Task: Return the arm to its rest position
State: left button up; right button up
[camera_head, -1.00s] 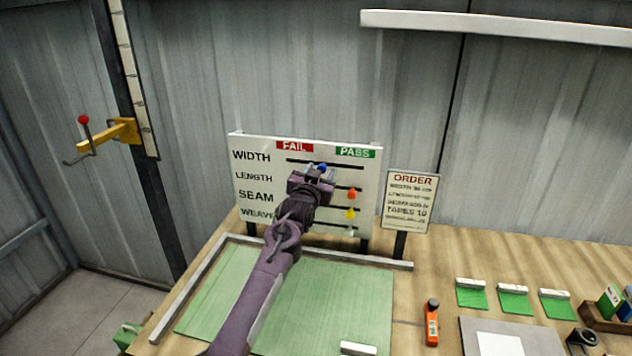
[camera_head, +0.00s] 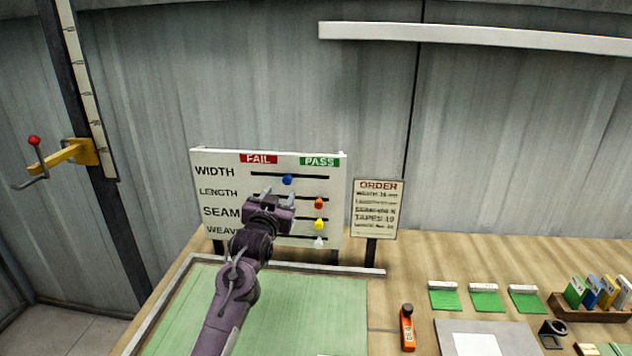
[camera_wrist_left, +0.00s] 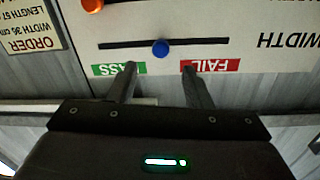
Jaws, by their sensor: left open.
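My left gripper (camera_head: 267,192) is open and empty in front of the white pass/fail board (camera_head: 215,157). In the left wrist view the two fingers of the left gripper (camera_wrist_left: 158,80) stand apart with nothing between them. The blue knob (camera_head: 288,180) sits about mid-slot on the WIDTH row, apart from the fingers; it also shows in the left wrist view (camera_wrist_left: 160,47). The red-orange knob (camera_head: 319,203), yellow knob (camera_head: 320,224) and white knob (camera_head: 319,242) sit toward the PASS side of their rows. My arm hides part of the lower board. My right gripper is out of view.
An ORDER sign (camera_head: 378,208) stands right of the board. A green mat (camera_head: 310,305) with a raised rim lies below. An orange tool (camera_head: 407,327), several green swatches (camera_head: 443,297) and a card rack (camera_head: 590,312) are to the right. A yellow bracket (camera_head: 85,152) is on the left post.

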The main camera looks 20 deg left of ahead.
pick_arm(q)
jog(key=s+d+f+m+g+h, duration=0.1)
jog(key=s+d+f+g, duration=0.25)
jog(key=s+f, duration=0.35)
jog(key=s+d+f+g+h, duration=0.1)
jog(key=s+d+f+g, duration=0.25)
jog(key=s+f, duration=0.4)
jog(key=s+d+f+g+h, duration=0.1)
jog(key=s+d+f+g, duration=0.15)
jog(key=s, duration=0.55)
jog(key=s+d+f+m+g, duration=0.1)
jog(key=s+d+f+g, duration=0.15)
jog(key=s, duration=0.55)
jog(key=s+d+f+g+h, duration=0.1)
jog(key=s+d+g, duration=0.15)
jog(key=s, duration=0.55)
notch_tip(320, 180, down, 32)
jog(key=s+r+b, duration=0.1)
jog(key=s+b, duration=0.1)
jog(key=s+a+f+g, duration=0.1)
jog(key=s+f, duration=0.9)
jog(key=s+a+f+g, duration=0.1)
jog(key=s+a+f, duration=0.1)
jog(key=s+f, duration=0.7)
jog(key=shift+s+a+f+m+y+b, duration=0.25)
jog(key=shift+s+f+m+y+b, duration=0.05)
jog(key=shift+s+f+m+b, duration=0.15)
